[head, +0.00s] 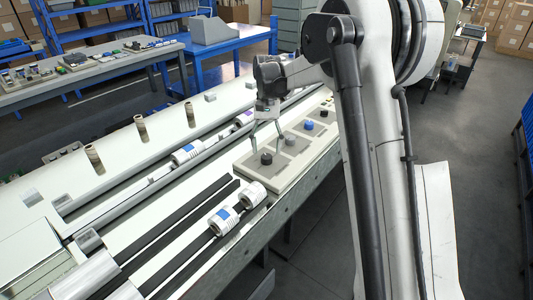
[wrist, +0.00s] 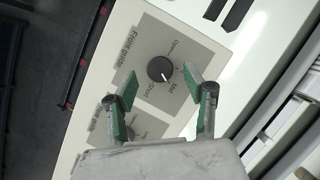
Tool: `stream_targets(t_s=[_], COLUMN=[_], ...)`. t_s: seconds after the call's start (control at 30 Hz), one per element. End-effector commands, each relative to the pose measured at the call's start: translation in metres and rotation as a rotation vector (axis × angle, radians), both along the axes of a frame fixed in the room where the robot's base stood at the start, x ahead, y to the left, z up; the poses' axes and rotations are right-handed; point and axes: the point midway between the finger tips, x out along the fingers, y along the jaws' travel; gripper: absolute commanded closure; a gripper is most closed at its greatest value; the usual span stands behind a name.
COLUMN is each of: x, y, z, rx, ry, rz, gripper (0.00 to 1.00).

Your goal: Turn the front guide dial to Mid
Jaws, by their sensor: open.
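The front guide dial (wrist: 160,69) is a round black knob on a grey plate (wrist: 150,38) printed "Front guide". Labels that look like Open, Mid and Short surround it. Its white pointer mark slants down and right in the wrist view, roughly toward the Mid label. My gripper (wrist: 162,77) is open, with one green-padded finger on each side of the dial and visible gaps to it. In the head view the dial is the nearest black knob (head: 267,159) on the panel, with my gripper (head: 267,146) pointing down over it. Finger height above the plate is hard to judge.
The beige panel (head: 243,170) carries more knobs behind, including a blue one (head: 309,125). White-and-blue rollers (head: 223,220) lie in front along the machine. A second labelled plate (wrist: 103,138) is partly hidden by my gripper in the wrist view.

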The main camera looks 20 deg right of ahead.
Motion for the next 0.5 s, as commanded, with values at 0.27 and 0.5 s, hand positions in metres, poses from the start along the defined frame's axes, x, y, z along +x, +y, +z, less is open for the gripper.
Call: stream_targets(t_s=[0.27, 0.5], x=[0.021, 0.032], y=[-0.006, -0.01], z=[0.052, 0.08], rx=[0.0, 0.0], ry=[0.0, 0.0], rz=[0.0, -0.001], gripper=[0.52, 0.52])
